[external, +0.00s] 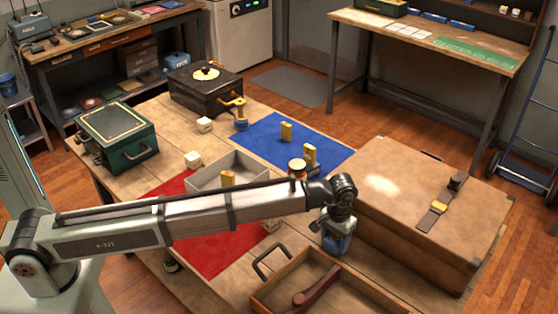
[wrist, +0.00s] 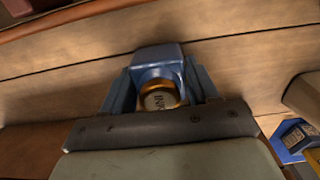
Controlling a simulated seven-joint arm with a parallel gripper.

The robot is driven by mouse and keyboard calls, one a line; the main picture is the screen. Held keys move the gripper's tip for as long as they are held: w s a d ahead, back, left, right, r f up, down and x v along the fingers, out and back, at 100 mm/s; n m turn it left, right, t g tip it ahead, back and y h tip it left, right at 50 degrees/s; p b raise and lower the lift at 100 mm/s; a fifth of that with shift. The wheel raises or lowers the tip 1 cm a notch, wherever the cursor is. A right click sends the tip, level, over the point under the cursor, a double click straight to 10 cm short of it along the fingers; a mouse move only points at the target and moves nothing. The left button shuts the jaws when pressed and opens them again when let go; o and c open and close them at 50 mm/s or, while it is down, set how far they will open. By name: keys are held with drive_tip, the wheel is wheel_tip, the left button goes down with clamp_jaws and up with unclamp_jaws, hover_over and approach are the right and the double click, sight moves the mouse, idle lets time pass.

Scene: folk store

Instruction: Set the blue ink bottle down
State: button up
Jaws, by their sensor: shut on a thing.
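The blue ink bottle (wrist: 158,57) is between the two fingers of my gripper (wrist: 160,80) in the wrist view. Its round gold-rimmed cap (wrist: 159,97) faces the camera. In the external view my gripper (external: 333,232) points down, shut on the bottle (external: 338,244), between the brown suitcase and the wooden tray. The bottle is low over the wooden table (external: 206,281); I cannot tell whether its base touches the boards. The fingers partly hide its sides.
The large brown suitcase (external: 440,200) stands close on the right. The open wooden tray (external: 268,296) with a dark red handled thing (external: 318,287) is in front. A red mat (external: 208,255), grey box (external: 233,164) and blue mat (external: 265,142) lie to the left and behind.

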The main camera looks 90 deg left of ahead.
drive_tip(key=shift+f, duration=0.1)
drive_tip(key=o, duration=1.1)
wheel_tip(320, 180, up, 12)
drive_tip(key=shift+r, duration=0.15)
